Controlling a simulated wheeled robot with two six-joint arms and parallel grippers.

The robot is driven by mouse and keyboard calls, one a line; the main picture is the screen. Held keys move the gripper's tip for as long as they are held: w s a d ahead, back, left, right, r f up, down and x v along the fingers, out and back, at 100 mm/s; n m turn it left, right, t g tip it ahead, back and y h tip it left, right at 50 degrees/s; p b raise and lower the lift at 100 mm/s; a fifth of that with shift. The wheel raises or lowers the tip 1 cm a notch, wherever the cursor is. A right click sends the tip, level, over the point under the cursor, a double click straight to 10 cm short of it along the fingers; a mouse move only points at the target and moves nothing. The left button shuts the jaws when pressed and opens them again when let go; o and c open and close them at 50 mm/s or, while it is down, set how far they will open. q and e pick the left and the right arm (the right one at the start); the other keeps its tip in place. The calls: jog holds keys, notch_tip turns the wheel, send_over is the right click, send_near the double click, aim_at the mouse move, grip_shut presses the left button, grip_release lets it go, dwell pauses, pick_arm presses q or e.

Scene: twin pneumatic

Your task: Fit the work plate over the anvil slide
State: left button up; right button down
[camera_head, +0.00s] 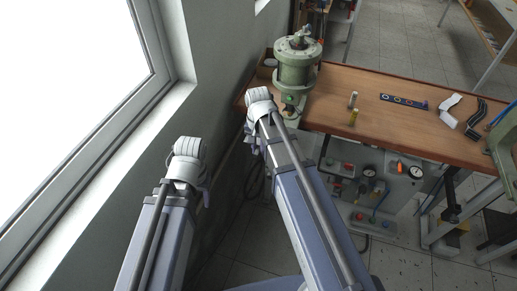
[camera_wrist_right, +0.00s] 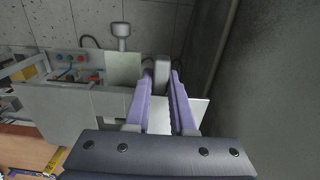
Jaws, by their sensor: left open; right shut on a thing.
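My right gripper (camera_wrist_right: 162,76) has its two purple fingers shut on a pale, flat plate, likely the work plate (camera_wrist_right: 159,121). It shows between the fingers and beyond the right one; the rest is hidden by the fingers and palm. A grey upright block (camera_wrist_right: 161,72) stands at the fingertips; I cannot tell whether it is the anvil slide or whether the plate touches it. In the head view the right wrist hides the plate, close to the green pneumatic press (camera_head: 297,72). My left gripper (camera_head: 204,190) is open, low beside the wall and away from the press, its fingers mostly hidden.
A unit with gauges (camera_head: 375,180) stands below. The wall and window frame (camera_head: 172,100) are close on the left.

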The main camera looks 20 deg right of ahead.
jog(key=shift+f+b, duration=2.2)
dwell(2.2)
jog(key=c, duration=0.7)
grip_release()
jog(key=shift+r, duration=0.1)
notch_tip(320, 180, up, 8)
jog(key=p, duration=0.8)
jog(key=shift+a, duration=0.1)
jog(key=shift+f, duration=0.2)
